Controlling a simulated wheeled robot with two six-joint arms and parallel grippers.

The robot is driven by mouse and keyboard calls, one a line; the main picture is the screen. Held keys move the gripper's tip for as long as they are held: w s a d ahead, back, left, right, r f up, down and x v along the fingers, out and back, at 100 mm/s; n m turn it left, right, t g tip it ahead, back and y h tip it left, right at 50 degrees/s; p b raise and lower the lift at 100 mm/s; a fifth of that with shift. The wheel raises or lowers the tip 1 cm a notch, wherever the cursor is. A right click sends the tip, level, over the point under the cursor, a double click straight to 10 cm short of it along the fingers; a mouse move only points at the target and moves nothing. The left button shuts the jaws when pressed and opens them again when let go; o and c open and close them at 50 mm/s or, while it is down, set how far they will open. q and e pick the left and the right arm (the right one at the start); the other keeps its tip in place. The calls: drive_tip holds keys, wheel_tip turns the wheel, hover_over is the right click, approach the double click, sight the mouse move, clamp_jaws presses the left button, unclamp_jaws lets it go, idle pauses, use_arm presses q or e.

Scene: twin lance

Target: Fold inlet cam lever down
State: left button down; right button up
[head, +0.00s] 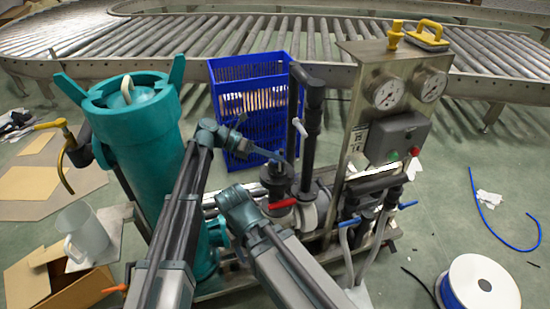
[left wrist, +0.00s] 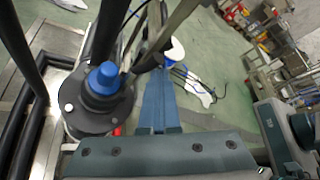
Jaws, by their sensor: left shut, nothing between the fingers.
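In the head view the pump skid's black inlet fitting (head: 276,176) stands at mid frame, below a black vertical pipe. My left gripper (head: 281,158) reaches in from the left with its narrow fingers shut and empty, close by the top of this fitting. In the left wrist view the shut fingers (left wrist: 157,85) lie just right of a round black flanged fitting (left wrist: 88,112) with a blue cap (left wrist: 104,78). I cannot tell whether they touch it. I cannot clearly make out the inlet cam lever or its angle. My right gripper does not show; only my right arm does.
A red-handled valve (head: 283,204) sits just below the fitting, and a white lever (head: 298,127) above it. A teal filter vessel (head: 140,140) stands left. The gauge panel (head: 362,125) stands right. A blue crate (head: 255,80) is behind.

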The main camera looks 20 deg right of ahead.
use_arm(q)
drive_tip(key=shift+w+r, duration=0.15)
drive_tip(key=shift+w, duration=0.2)
idle(0.3)
drive_tip(key=s+a+r+p, duration=0.2)
drive_tip(key=s, duration=0.6)
drive_tip(key=s+a+r+p, duration=0.2)
drive_tip(key=s+p, duration=0.1)
drive_tip(key=s, duration=0.5)
drive_tip(key=shift+a+r, duration=0.25)
drive_tip(key=shift+r, duration=0.1)
